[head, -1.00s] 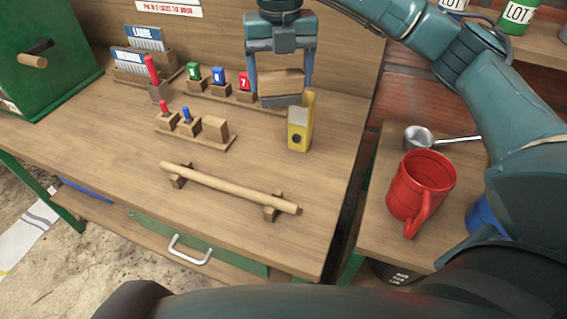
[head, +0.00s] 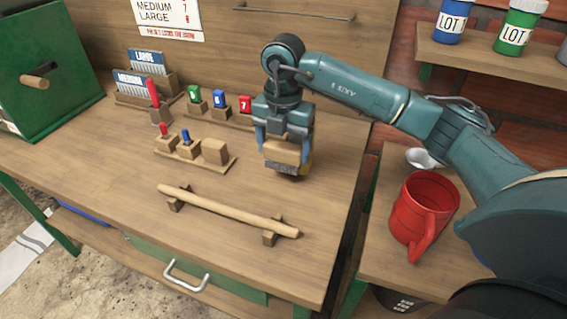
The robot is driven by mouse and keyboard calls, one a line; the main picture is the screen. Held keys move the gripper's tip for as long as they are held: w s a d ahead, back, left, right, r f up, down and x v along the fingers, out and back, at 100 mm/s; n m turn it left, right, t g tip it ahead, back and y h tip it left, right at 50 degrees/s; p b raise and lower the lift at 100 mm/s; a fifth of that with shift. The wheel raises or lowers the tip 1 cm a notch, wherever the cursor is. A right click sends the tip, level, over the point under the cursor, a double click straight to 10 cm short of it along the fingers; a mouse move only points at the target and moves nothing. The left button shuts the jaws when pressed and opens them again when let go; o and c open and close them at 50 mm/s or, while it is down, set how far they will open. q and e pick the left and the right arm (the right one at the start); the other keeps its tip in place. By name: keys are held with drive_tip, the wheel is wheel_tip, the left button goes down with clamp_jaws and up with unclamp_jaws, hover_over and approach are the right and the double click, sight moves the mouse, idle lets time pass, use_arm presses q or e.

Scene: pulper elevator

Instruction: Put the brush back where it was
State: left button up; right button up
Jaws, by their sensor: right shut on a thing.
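The brush (head: 284,153) has a wooden block back and short grey bristles facing down. My right gripper (head: 283,144) is shut on its wooden back, a finger on each side. The bristles are at or just above the bench top, right of the small wooden block rack; I cannot tell if they touch. A yellow thing (head: 308,165) is mostly hidden behind the brush and gripper. My left gripper is not in view.
On the wooden bench (head: 120,180) a wooden rod (head: 228,210) rests on two blocks in front. A rack with red and blue pegs (head: 190,152) stands left of the brush, numbered blocks (head: 219,100) behind. A red mug (head: 421,213) stands on the right side table.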

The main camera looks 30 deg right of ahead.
sight(283, 165)
wheel_tip(283, 165, down, 5)
drive_tip(key=shift+f, duration=0.15)
idle(0.3)
drive_tip(key=shift+f, duration=0.2)
drive_tip(key=o, duration=0.9)
drive_tip(key=shift+o, duration=0.2)
drive_tip(key=shift+r, duration=0.1)
